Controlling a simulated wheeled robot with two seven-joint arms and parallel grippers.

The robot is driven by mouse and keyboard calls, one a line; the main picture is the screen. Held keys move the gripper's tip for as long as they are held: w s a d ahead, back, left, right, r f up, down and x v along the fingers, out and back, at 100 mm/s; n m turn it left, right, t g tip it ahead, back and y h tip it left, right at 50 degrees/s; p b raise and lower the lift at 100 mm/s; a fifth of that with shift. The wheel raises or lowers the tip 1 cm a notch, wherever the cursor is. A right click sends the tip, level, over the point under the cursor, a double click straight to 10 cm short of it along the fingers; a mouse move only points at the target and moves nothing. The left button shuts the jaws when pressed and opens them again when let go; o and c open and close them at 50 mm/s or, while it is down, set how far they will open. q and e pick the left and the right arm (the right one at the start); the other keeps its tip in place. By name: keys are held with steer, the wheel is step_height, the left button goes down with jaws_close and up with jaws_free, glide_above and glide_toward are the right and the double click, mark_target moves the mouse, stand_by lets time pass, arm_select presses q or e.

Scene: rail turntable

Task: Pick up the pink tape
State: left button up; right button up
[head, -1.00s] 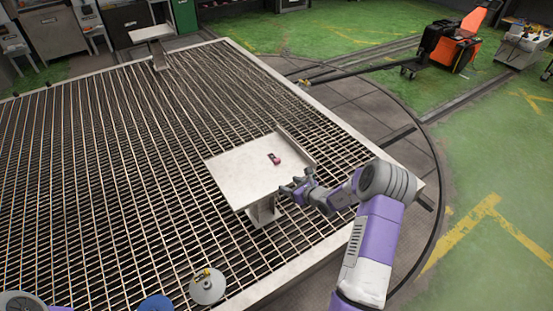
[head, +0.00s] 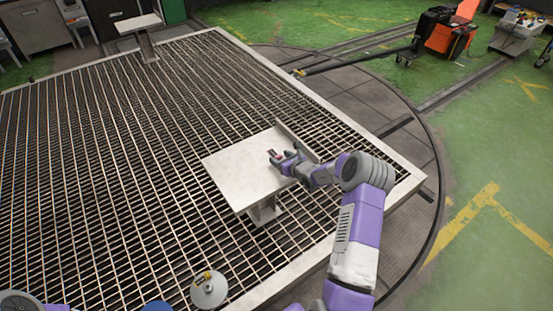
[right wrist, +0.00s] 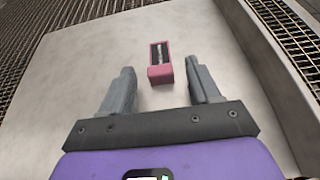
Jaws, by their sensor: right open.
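The pink tape (right wrist: 160,72) is a small pink box-like piece with a dark top. It lies on the pale table top (right wrist: 75,55) in the right wrist view. In the head view the pink tape (head: 272,153) is small, at my right gripper's tips. My right gripper (right wrist: 158,80) is open. In the head view the right gripper (head: 279,158) is over the table's right part. My left gripper is not in view.
The small table (head: 235,172) has a raised lip (head: 298,140) along its right edge. It stands on a metal grating (head: 110,190). A round grey disc (head: 208,292) stands at the front. A second small table (head: 138,23) is at the back.

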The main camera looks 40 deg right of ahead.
steer(key=shift+w, duration=0.15)
steer(key=c, duration=1.1)
steer(key=shift+r, duration=0.1)
